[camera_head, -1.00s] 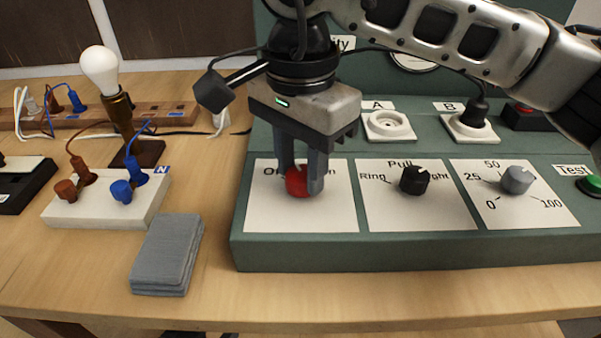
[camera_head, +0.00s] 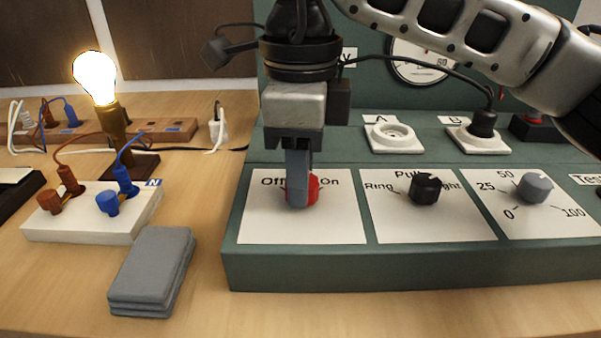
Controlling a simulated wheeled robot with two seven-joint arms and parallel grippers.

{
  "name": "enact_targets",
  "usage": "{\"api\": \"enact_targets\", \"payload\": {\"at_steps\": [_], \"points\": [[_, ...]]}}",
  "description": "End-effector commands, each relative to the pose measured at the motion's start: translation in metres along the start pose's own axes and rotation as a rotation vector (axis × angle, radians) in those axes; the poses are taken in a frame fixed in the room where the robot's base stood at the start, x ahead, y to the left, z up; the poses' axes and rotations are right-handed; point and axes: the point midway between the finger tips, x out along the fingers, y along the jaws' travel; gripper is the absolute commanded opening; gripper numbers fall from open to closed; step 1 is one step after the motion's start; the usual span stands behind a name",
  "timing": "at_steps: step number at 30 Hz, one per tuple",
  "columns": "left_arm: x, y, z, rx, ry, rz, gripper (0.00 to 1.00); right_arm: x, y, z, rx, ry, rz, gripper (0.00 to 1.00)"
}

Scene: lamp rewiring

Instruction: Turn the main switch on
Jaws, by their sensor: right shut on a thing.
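The main switch is a red knob (camera_head: 313,190) on a white plate (camera_head: 270,227) marked Off and On, on the green console. My right gripper (camera_head: 300,197) points down over it with its fingers around the knob, shut on it. The fingers are seen edge-on and hide the knob's left part and its pointer. The light bulb (camera_head: 95,76) at the left glows brightly on its brown stand. My left gripper is not in view.
A black knob (camera_head: 424,189) and a grey knob (camera_head: 535,188) sit right of the switch. Sockets A (camera_head: 393,138) and B (camera_head: 477,137) are behind; a plug stands in B. A white terminal block (camera_head: 88,225) and grey stacked pads (camera_head: 151,272) lie left of the console.

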Motion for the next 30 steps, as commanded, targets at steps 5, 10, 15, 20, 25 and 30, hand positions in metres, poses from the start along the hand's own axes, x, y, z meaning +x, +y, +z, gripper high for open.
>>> {"api": "enact_targets", "payload": {"at_steps": [5, 10, 15, 20, 25, 30], "points": [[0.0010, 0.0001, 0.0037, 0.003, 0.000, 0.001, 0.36, -0.0014, -0.0010, -0.0005, 0.116, -0.001, -0.005, 0.11], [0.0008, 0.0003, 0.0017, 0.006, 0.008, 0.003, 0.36, -0.0018, -0.0011, -0.0005, 0.189, -0.001, -0.005, 0.11], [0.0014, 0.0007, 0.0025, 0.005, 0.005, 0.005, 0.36, -0.0021, -0.0012, -0.0006, 0.229, -0.001, -0.005, 0.11], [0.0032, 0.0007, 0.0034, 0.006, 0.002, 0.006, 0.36, -0.0023, -0.0012, -0.0006, 0.242, -0.001, -0.004, 0.11], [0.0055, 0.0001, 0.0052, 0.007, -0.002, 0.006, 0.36, -0.0024, -0.0013, -0.0006, 0.244, -0.002, -0.004, 0.11], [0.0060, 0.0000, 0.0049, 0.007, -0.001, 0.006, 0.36, -0.0025, -0.0013, -0.0006, 0.244, -0.002, -0.004, 0.11]]}}
